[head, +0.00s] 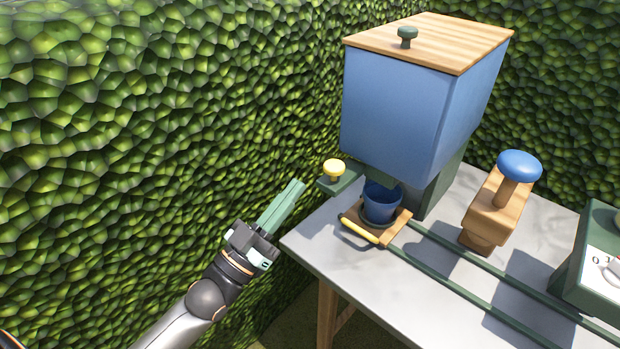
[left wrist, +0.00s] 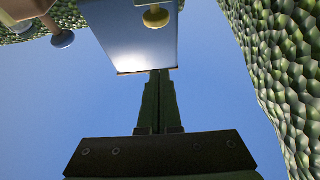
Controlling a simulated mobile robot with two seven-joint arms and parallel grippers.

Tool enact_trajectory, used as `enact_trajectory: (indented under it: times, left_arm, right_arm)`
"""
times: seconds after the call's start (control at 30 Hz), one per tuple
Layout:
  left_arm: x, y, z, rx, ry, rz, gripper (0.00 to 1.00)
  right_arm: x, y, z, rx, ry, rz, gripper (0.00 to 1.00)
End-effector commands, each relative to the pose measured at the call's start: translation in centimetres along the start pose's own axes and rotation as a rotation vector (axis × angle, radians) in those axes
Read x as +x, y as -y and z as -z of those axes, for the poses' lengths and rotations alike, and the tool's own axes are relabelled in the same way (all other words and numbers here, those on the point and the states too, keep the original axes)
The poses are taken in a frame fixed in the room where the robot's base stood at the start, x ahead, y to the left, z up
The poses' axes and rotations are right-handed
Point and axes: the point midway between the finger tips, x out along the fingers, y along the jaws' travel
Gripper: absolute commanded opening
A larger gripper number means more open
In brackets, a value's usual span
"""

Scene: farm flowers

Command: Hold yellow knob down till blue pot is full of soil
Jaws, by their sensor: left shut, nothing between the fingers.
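The yellow knob (head: 334,168) stands on a green bracket at the left side of the blue soil hopper (head: 395,110). It also shows at the top of the left wrist view (left wrist: 156,17). The blue pot (head: 381,203) sits upright on a wooden carriage (head: 396,232) under the hopper; any soil inside is too dark to tell. My left gripper (head: 297,187) is shut and empty, left of the knob and apart from it. Its closed fingers (left wrist: 159,75) point up in the left wrist view. My right gripper is not in view.
The carriage has a yellow handle (head: 360,230) and stands at the end of green rails (head: 470,262) on the grey table (head: 335,265). A wooden stand with a blue knob (head: 519,165) and a green box (head: 598,265) are at right. A hedge (head: 150,120) rises behind.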

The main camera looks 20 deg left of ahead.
Motion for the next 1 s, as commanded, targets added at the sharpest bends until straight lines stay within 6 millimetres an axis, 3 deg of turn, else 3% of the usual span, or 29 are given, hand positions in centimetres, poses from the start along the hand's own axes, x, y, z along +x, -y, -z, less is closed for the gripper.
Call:
enact_trajectory:
  times: [0.57,0.73,1.0]
  left_arm:
    - [9.7,0.0,0.2,-0.001,-0.002,0.0,0.0]
    - [8.6,0.0,-2.6,0.0,0.006,0.0,0.0]
    - [8.1,0.0,-3.8,0.0,0.002,0.0,0.0]
  right_arm:
    - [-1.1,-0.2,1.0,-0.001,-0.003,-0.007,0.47]
    - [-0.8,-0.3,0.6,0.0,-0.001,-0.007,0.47]
    - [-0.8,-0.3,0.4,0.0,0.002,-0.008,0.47]
